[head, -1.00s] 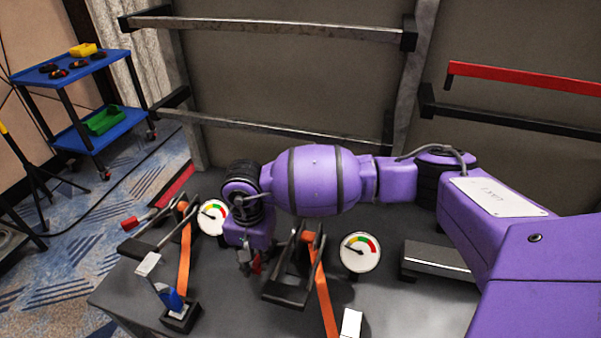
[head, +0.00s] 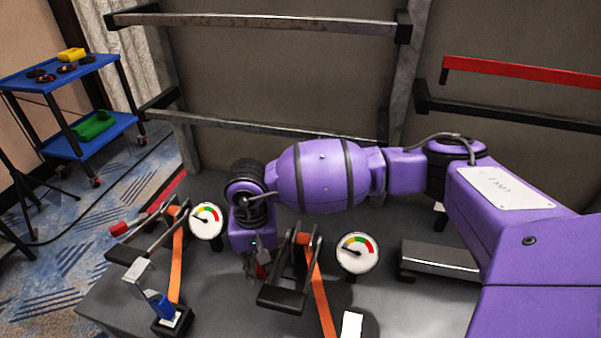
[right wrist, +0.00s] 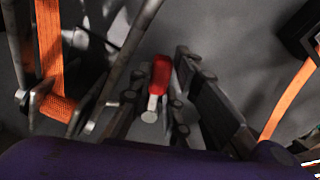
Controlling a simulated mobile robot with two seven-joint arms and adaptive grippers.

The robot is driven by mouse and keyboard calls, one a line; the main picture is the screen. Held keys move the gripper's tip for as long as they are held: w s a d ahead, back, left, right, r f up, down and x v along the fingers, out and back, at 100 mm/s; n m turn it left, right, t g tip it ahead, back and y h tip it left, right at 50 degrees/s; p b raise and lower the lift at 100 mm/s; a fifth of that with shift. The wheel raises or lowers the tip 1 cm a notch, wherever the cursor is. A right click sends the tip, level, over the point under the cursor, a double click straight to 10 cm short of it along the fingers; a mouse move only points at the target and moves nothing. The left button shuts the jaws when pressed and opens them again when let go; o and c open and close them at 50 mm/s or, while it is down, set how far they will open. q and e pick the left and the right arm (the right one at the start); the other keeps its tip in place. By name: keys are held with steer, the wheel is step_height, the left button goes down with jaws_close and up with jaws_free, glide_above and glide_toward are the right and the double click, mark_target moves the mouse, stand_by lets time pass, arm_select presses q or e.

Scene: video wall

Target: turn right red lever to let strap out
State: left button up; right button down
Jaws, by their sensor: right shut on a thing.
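The right red lever (right wrist: 160,75) has a red grip on a pale metal stem in the right wrist view. My right gripper (right wrist: 157,92) has its dark fingers on both sides of it and is shut on it. In the head view my right gripper (head: 256,266) points down just left of the right ratchet (head: 284,291), and only a bit of red shows by its fingers. An orange strap (head: 319,292) runs from this ratchet towards the front. In the wrist view an orange strap (right wrist: 50,50) passes around a spool at the left. My left gripper is out of view.
A round gauge (head: 358,253) stands right of the right ratchet. The left ratchet has its own red-handled lever (head: 120,228), orange strap (head: 177,268) and gauge (head: 206,221). A grey metal block (head: 438,258) lies at the right of the dark table. A blue cart (head: 60,73) stands far left.

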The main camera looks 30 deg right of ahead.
steer(key=c, duration=1.6)
jaws_free()
steer(key=shift+r, duration=0.1)
steer(key=shift+c, duration=0.2)
